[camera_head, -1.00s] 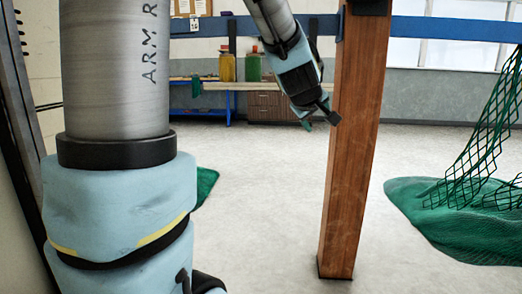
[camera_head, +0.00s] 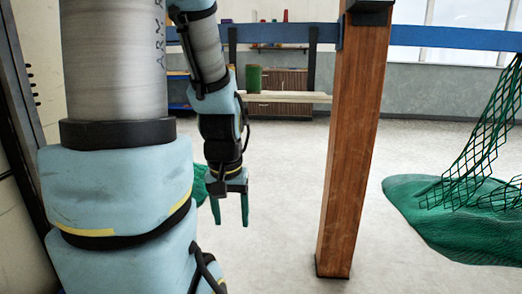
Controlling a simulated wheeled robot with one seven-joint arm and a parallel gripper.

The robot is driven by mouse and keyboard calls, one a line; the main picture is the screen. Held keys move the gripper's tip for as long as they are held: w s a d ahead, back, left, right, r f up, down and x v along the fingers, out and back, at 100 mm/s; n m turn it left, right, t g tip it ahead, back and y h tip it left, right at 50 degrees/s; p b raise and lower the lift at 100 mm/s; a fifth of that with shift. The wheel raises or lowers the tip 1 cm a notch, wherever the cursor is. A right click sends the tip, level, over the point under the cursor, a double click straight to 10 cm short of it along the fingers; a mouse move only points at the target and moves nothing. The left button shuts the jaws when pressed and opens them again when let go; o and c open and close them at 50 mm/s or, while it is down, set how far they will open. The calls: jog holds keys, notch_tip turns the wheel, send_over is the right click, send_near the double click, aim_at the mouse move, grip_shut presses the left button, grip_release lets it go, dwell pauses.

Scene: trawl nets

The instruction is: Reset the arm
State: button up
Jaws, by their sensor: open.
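My gripper (camera_head: 230,208) hangs at the end of my arm, left of the middle of the view, with its fingers pointing down. Its two green fingers are apart and nothing shows between them. It is in front of the open floor, left of the wooden post (camera_head: 353,140) and clear of it in the picture. My large blue and grey arm links fill the left side and hide what lies behind them.
A blue rail (camera_head: 455,39) runs across at the top. A green net (camera_head: 455,225) hangs and lies heaped on the right. A bench (camera_head: 290,97) with a green container (camera_head: 254,78) stands at the back. The pale floor (camera_head: 285,225) between is clear.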

notch_tip(320, 180, up, 22)
jog(key=p, duration=1.9)
jog(key=shift+f+p, duration=0.2)
jog(key=shift+p, duration=0.1)
